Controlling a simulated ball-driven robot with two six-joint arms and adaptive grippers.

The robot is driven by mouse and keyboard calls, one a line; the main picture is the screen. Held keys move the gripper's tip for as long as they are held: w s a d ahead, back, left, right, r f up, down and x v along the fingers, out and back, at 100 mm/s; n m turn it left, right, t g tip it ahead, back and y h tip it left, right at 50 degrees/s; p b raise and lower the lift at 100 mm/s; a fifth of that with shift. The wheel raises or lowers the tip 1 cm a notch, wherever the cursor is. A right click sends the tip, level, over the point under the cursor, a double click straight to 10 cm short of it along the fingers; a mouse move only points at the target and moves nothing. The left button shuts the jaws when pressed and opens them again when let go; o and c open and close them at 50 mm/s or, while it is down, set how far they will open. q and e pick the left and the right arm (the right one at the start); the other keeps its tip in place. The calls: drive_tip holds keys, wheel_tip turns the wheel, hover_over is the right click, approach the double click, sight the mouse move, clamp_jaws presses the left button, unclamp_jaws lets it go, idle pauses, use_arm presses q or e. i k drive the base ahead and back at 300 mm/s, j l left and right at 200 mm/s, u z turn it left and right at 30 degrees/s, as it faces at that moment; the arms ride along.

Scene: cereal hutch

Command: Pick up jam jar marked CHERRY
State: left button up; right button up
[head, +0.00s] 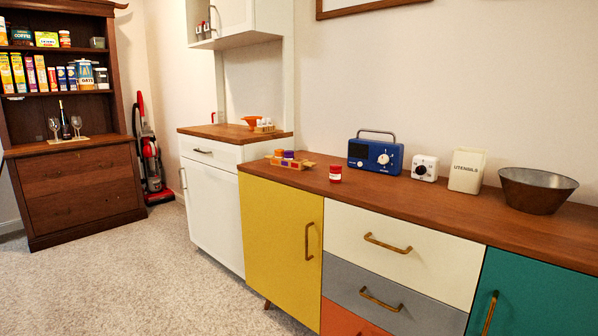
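A small red jar (335,174) with a pale band stands upright on the wooden top of the long sideboard, near its front edge. Any word on it is too small to read, so I cannot confirm CHERRY. To its left is a low wooden holder (301,166) with small jars or pots in it, some with purple (288,155) and orange-red tops. Neither of my grippers is in view.
Right of the jar, a blue radio (376,155), white timer-like box (425,167), UTENSILS canister (466,170) and metal bowl (537,190) stand on the sideboard (440,205). A white hutch (213,205) and dark cereal cabinet (80,190) stand left. Carpet (150,280) in front is clear.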

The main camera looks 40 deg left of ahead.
sight(335, 169)
drive_tip(key=j+u, duration=0.1)
drive_tip(key=j, duration=0.5)
drive_tip(key=i+j, duration=0.1)
drive_tip(key=j, duration=0.45)
drive_tip(key=j+u, duration=0.15)
drive_tip(key=j, duration=0.45)
drive_tip(key=i+j, duration=0.15)
drive_tip(key=j, duration=0.4)
drive_tip(key=i+j+u, duration=0.15)
drive_tip(key=j, duration=0.4)
drive_tip(key=k, duration=0.05)
